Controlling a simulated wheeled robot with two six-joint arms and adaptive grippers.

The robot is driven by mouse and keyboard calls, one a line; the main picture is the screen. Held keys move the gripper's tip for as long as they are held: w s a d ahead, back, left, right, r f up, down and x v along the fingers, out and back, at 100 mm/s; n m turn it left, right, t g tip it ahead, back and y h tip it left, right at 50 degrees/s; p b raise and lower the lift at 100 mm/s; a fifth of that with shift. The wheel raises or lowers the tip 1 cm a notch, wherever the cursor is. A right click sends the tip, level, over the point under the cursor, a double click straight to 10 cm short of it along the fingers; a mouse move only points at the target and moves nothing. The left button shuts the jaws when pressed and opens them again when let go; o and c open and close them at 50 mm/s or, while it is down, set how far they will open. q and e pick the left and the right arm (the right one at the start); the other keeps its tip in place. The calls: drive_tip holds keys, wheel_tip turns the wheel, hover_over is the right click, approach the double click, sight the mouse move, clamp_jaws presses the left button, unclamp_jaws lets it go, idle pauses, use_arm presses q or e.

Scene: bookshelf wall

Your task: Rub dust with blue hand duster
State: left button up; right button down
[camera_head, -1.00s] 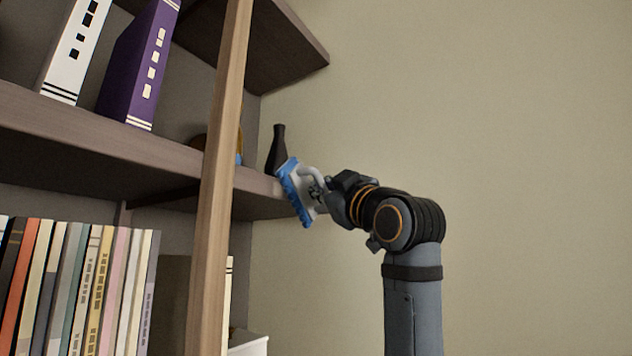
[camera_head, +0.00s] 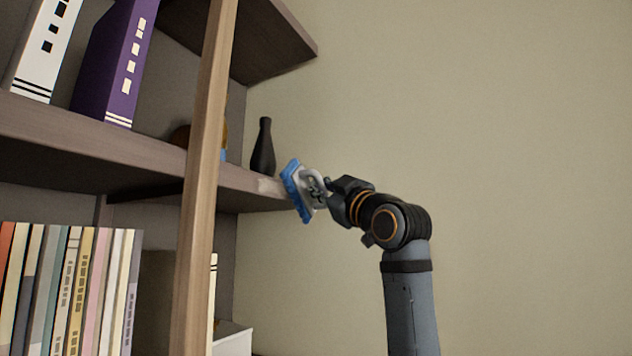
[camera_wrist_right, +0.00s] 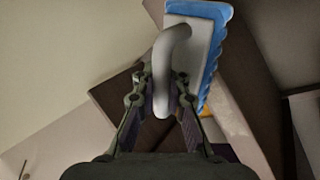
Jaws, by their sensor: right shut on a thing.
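The blue hand duster (camera_head: 291,190) has a blue pad, a pale grey back and a looped handle. My right gripper (camera_head: 324,188) is shut on the handle and holds the duster tilted at the right end of the middle shelf (camera_head: 235,180). The pad faces the shelf end; I cannot tell whether it touches. A pale patch, perhaps dust (camera_head: 270,186), lies on the shelf close to the pad. The right wrist view shows the duster (camera_wrist_right: 216,50) with its handle between the fingers of the right gripper (camera_wrist_right: 163,85). My left gripper is not in view.
A black vase (camera_head: 263,150) stands on the shelf just left of the duster. A wooden upright (camera_head: 204,180) crosses in front of the shelves. Books (camera_head: 80,290) fill the lower left, and a purple book (camera_head: 115,60) stands above. Room beside the wall at right is clear.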

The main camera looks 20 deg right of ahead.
sight(296, 178)
drive_tip(key=shift+w+d+f, duration=0.15)
drive_tip(key=shift+w+d, duration=0.4)
drive_tip(key=shift+d, duration=0.15)
drive_tip(key=shift+s+a+b, duration=0.25)
drive_tip(key=shift+s+a, duration=0.4)
drive_tip(key=shift+a, duration=0.15)
drive_tip(key=shift+s+a+b, duration=0.2)
drive_tip(key=shift+s+a, duration=0.4)
drive_tip(key=shift+a, duration=0.2)
drive_tip(key=shift+s+a+b, duration=0.55)
drive_tip(key=shift+s+a, duration=0.4)
drive_tip(key=shift+a, duration=0.25)
drive_tip(key=shift+s+a, duration=0.25)
drive_tip(key=shift+a, duration=0.05)
drive_tip(key=shift+s+a+b, duration=0.45)
drive_tip(key=shift+s+a, duration=0.25)
drive_tip(key=shift+a, duration=0.25)
drive_tip(key=shift+s+a, duration=0.4)
drive_tip(key=shift+a, duration=0.1)
drive_tip(key=shift+s+a+b, duration=0.25)
drive_tip(key=shift+a+b, duration=0.05)
drive_tip(key=shift+b, duration=0.05)
drive_tip(key=shift+s+a+b, duration=0.4)
drive_tip(key=shift+s+a, duration=0.45)
drive_tip(key=shift+a, duration=0.25)
drive_tip(key=shift+d, duration=0.1)
